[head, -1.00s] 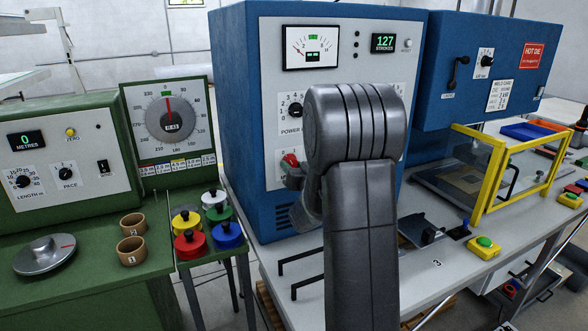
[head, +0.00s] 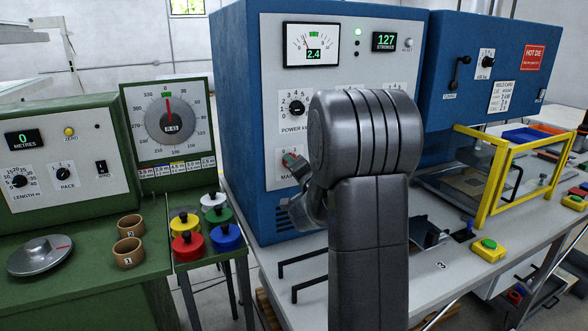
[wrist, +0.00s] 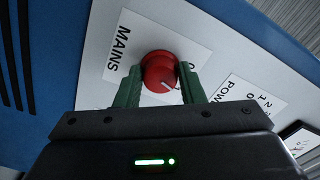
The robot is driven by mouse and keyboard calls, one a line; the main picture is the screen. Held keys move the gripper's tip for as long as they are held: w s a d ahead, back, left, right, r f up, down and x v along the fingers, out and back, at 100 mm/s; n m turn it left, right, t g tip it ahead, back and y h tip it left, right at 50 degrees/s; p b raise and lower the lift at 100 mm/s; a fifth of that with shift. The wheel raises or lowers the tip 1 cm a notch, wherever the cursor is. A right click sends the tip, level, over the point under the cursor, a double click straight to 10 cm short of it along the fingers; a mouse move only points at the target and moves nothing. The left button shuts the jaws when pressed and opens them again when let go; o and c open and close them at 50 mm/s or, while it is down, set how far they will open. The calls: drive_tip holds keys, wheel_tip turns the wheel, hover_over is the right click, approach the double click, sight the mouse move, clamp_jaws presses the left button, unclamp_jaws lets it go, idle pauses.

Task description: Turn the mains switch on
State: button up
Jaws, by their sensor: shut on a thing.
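The red mains switch knob (wrist: 160,72) is on the white panel of the blue welder cabinet, beside the "MAINS" label, in the wrist view. My gripper (wrist: 163,88) has its two green fingers shut on the knob, one on each side. A white pointer line shows on the knob's face. In the head view my gripper (head: 293,160) is at the lower panel, and my arm hides much of the knob and its label. The meter (head: 312,44) above has a lit screen reading 2.4, and a green lamp (head: 358,31) beside it is lit.
The power knob (head: 296,107) sits above the mains switch. A stroke counter (head: 384,42) reads 127. A yellow guard frame (head: 491,175) stands to the right. A green machine (head: 60,160) and coloured weights (head: 205,230) are to the left.

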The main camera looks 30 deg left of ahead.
drive_tip(key=shift+m, duration=1.2)
drive_tip(key=o, duration=1)
drive_tip(key=b+v, duration=0.3)
drive_tip(key=v, duration=1.1)
drive_tip(key=shift+w, duration=0.1)
